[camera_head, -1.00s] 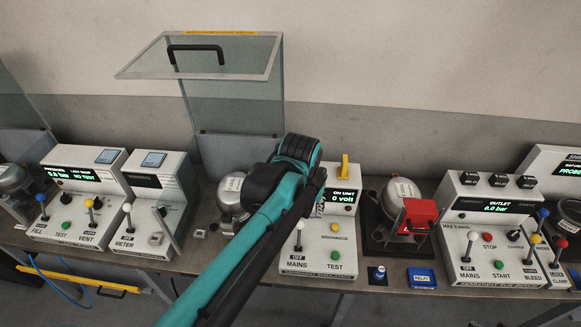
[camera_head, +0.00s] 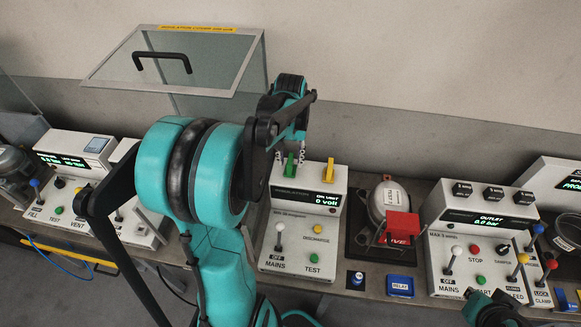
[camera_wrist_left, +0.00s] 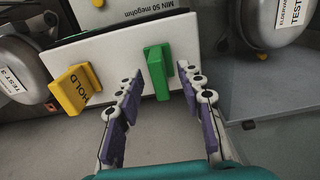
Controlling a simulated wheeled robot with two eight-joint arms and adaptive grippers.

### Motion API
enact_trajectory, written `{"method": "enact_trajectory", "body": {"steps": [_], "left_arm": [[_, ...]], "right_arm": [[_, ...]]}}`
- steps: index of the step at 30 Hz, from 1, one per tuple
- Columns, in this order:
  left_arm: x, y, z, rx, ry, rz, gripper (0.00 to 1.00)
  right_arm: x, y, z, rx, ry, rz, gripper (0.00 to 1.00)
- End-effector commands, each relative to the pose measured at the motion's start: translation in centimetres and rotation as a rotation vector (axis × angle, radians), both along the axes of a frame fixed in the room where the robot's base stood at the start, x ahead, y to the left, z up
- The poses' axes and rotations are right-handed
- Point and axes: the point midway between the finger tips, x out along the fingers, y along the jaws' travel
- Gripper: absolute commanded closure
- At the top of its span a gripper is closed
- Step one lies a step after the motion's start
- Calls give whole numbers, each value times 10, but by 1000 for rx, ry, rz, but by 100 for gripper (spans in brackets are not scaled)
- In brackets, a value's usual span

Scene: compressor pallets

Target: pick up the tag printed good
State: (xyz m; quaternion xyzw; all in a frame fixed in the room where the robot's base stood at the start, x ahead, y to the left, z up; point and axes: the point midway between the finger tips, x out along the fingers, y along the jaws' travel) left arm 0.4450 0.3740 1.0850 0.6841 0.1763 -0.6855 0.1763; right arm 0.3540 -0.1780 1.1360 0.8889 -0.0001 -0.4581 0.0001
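A green tag (camera_wrist_left: 158,70) stands on top of the white tester with the 0 volt display; it also shows in the head view (camera_head: 289,168). No print is readable on the side I see. A yellow tag marked HOLD (camera_wrist_left: 75,90) stands beside it, also in the head view (camera_head: 329,171). My left gripper (camera_wrist_left: 164,88) is open, with its fingers either side of the green tag and apart from it. In the head view its fingertips (camera_head: 290,154) are right above the tag. A teal and dark part of my right arm (camera_head: 494,308) shows at the bottom right; its fingers are unclear.
The white tester (camera_head: 302,228) carries levers and buttons. A compressor (camera_head: 385,197) with a red tag (camera_head: 403,228) stands to its right, and a blue relay box (camera_head: 400,285) lies in front. A clear hinged cover (camera_head: 185,65) is raised behind my left arm.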

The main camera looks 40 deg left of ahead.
Motion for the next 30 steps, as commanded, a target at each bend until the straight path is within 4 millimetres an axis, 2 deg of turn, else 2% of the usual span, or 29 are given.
{"method": "enact_trajectory", "body": {"steps": [3, 8, 9, 13, 25, 30], "left_arm": [[0, 0, -7, 0, 0, 0, 62], [0, 0, -6, 0, 0, 0, 62], [0, 0, -6, 0, 0, 0, 65], [0, 0, -6, 0, 0, 0, 99], [0, 0, -5, 0, 0, 0, 100], [0, 0, 6, 0, 0, 0, 100]], "right_arm": [[0, 0, -2, 0, 0, 0, 100], [0, 0, -1, 0, 0, 0, 100], [0, 0, -1, 0, 0, 0, 100], [0, 0, -1, 0, 0, 0, 100], [0, 0, -1, 0, 0, 0, 100], [0, 0, 3, 0, 0, 0, 100]]}}
